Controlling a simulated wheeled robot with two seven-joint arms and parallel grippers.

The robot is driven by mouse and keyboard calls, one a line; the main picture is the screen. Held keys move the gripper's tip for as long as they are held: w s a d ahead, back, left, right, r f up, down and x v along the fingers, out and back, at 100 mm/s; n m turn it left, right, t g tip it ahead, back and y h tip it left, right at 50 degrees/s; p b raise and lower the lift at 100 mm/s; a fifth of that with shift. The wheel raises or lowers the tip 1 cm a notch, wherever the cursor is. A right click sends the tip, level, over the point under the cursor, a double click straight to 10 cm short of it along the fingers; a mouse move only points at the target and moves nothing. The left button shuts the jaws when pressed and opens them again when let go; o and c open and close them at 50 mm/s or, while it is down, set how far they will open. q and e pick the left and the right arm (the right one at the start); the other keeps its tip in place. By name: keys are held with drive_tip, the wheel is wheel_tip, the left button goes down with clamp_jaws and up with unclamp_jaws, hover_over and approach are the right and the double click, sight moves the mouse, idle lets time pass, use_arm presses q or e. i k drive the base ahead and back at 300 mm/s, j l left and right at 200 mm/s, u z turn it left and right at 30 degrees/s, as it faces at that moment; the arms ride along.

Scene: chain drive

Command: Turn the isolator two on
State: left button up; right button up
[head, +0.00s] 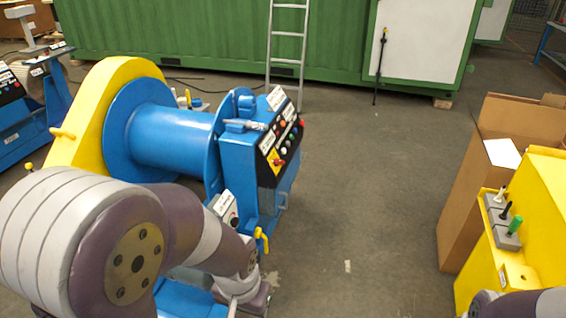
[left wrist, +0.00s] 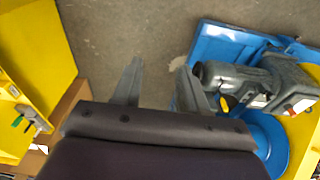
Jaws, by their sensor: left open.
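A blue winch machine (head: 160,137) with a yellow guard stands left of centre in the head view. Its sloped black control panel (head: 282,137) carries several buttons, white labels and a red-and-yellow rotary switch (head: 274,157). A smaller grey box with a dark dial (head: 229,213) sits lower on the machine, partly behind my left arm. I cannot read which switch is isolator two. My left gripper (left wrist: 160,85) is open and empty, with bare floor between its fingers. In the head view my left arm hides much of the machine's near side. My right gripper is out of view.
The floor (head: 370,200) between is clear. A green container (head: 190,35) and ladder (head: 288,50) stand behind. A grey motor unit (left wrist: 235,95) lies right of my left fingers.

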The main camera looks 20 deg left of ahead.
sight(277, 162)
drive_tip(key=i+l+u, duration=0.1)
drive_tip(key=i, duration=0.95)
drive_tip(key=i+l, duration=0.15)
drive_tip(key=i, duration=0.85)
drive_tip(key=j+u, duration=0.05)
